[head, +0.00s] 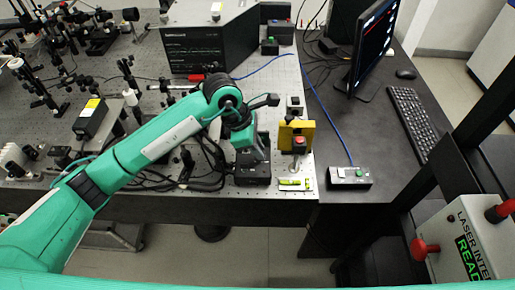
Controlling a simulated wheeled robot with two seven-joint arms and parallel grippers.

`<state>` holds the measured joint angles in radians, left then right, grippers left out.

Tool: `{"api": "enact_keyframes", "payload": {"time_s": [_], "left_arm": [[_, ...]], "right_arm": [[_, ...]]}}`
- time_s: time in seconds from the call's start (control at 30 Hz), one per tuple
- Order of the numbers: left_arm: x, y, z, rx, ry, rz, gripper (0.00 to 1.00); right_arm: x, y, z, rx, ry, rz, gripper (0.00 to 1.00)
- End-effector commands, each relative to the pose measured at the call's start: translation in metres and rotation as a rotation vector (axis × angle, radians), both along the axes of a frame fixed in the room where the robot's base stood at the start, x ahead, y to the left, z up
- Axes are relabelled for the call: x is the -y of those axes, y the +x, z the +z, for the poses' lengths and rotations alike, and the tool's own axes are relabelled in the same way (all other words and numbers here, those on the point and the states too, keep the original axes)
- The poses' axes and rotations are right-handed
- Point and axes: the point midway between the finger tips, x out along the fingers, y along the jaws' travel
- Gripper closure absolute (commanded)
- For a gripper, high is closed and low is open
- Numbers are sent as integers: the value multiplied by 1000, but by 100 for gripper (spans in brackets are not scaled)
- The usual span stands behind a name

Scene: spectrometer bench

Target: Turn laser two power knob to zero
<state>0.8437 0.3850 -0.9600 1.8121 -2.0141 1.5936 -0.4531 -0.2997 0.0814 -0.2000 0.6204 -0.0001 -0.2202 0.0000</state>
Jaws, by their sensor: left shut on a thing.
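My left arm reaches in from the left, and its green left gripper (252,152) points down at a small black box (253,176) near the front right of the optical bench. The gripper is shut on what appears to be the laser two power knob on that box. The knob itself is hidden behind the gripper, so its setting cannot be read. My right gripper is not in view.
A yellow-backed stand with a red button (299,142) is close right of the gripper. A yellow-green level (295,184) lies in front of it. A grey switch box (349,178), keyboard (413,123) and monitor (373,45) are on the black table. Optics crowd the left.

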Motion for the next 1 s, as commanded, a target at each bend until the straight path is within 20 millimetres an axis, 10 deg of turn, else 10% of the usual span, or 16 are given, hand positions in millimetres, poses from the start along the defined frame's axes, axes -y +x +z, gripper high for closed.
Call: {"api": "enact_keyframes", "payload": {"time_s": [1.0], "left_arm": [[1, -4, 1, 2, -1, 477, 100]], "right_arm": [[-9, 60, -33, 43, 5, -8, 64]]}}
